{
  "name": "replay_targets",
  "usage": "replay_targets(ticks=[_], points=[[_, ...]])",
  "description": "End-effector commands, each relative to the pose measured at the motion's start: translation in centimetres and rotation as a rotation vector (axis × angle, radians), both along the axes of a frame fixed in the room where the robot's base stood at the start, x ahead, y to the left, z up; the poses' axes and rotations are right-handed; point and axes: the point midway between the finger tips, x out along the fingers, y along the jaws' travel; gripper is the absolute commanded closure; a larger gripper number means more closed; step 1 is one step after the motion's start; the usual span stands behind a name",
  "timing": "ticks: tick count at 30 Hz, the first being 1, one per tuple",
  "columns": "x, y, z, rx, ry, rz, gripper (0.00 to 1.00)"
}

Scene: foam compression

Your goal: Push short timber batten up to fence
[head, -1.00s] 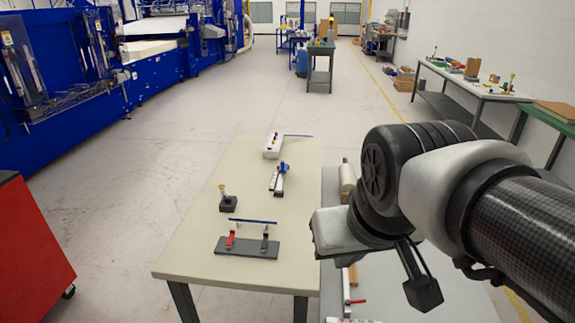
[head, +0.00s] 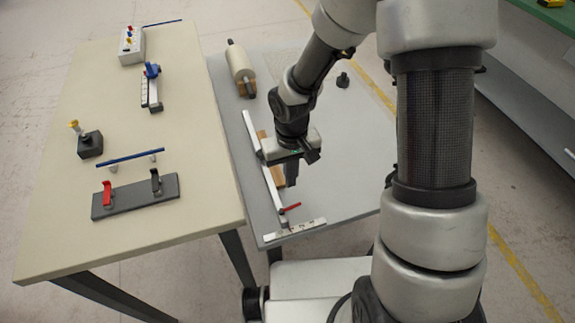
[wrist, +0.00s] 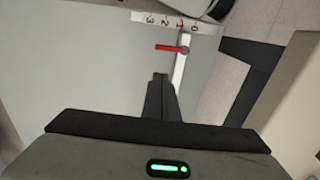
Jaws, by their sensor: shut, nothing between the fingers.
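In the head view, the fence (head: 273,195) appears to be the long pale strip along the left side of the grey table. Brown wood shows beside it in two patches, one behind my gripper (head: 262,137) and one nearer (head: 275,179). My gripper and wrist cover the area between, so I cannot tell whether this is one batten or two. My gripper (head: 291,183) is shut and empty, pointing down just right of the nearer wood. In the wrist view its closed fingers (wrist: 161,82) are above the grey surface; the strip's end (wrist: 181,62) shows, but no wood.
A red lever (head: 291,207) and a white numbered scale (head: 295,230) are at the strip's near end. A roller (head: 240,68) and a small black knob (head: 343,80) stand farther back. A beige table (head: 190,205) adjoins on the left.

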Motion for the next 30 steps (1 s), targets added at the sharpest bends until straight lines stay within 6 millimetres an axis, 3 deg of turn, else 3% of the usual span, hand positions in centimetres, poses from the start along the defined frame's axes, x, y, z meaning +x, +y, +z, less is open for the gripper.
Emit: replay_targets(ticks=[15, 21, 30], points=[[-0.2, 0.0, -10.1, -0.001, 0.004, 0.0, 1.0], [3.0, 0.8, -9.5, 0.002, -0.002, -0.002, 1.0], [3.9, 1.1, -9.5, 0.0, 0.0, -0.001, 1.0]])
